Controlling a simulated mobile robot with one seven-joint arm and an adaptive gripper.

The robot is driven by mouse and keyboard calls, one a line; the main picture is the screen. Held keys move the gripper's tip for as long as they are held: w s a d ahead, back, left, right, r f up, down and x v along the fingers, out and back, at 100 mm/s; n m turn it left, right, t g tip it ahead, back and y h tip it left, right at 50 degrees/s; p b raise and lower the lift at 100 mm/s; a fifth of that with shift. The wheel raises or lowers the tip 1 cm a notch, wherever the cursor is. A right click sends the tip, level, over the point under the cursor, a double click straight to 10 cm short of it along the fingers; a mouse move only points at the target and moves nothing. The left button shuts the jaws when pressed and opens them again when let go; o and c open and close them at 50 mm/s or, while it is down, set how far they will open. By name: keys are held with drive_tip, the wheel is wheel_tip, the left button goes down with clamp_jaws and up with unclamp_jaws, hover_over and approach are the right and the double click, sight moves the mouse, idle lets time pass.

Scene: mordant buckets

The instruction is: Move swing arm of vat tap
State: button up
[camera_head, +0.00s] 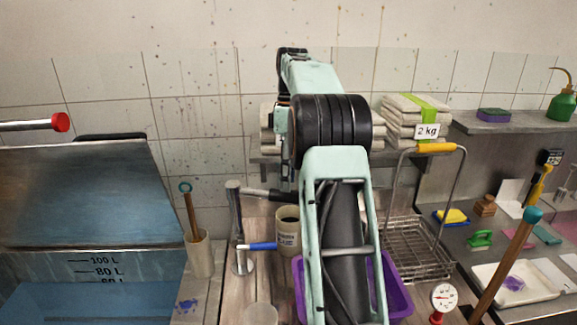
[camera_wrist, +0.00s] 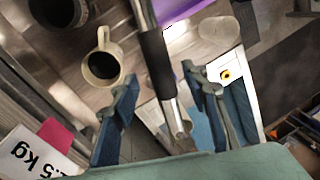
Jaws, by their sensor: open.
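The vat tap (camera_head: 238,228) is a grey upright post with a blue lever (camera_head: 262,246), standing on the wooden counter right of the vat. Its swing arm (camera_head: 265,194) has a black sleeve and points right from near the post's top, its end hidden behind my arm. In the wrist view the swing arm's black sleeve (camera_wrist: 156,62) and metal part run down between my gripper's fingers. My gripper (camera_wrist: 168,95) is open, one blue-grey finger on each side of the swing arm. I cannot tell whether they touch it. In the head view my gripper is hidden behind my arm.
A mug of dark liquid (camera_wrist: 103,66) stands close by my left finger. A purple bin (camera_head: 393,287) and wire basket (camera_head: 420,250) are right of the tap. A cup with a stick (camera_head: 200,257) stands between tap and vat (camera_head: 85,195). Stacked bundles (camera_head: 408,116) sit on the shelf behind.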

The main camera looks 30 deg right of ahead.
drive_tip(key=shift+w+d+r, duration=0.15)
drive_tip(key=shift+r, duration=0.75)
drive_tip(key=shift+w+d+r, duration=0.1)
drive_tip(key=shift+r, duration=0.8)
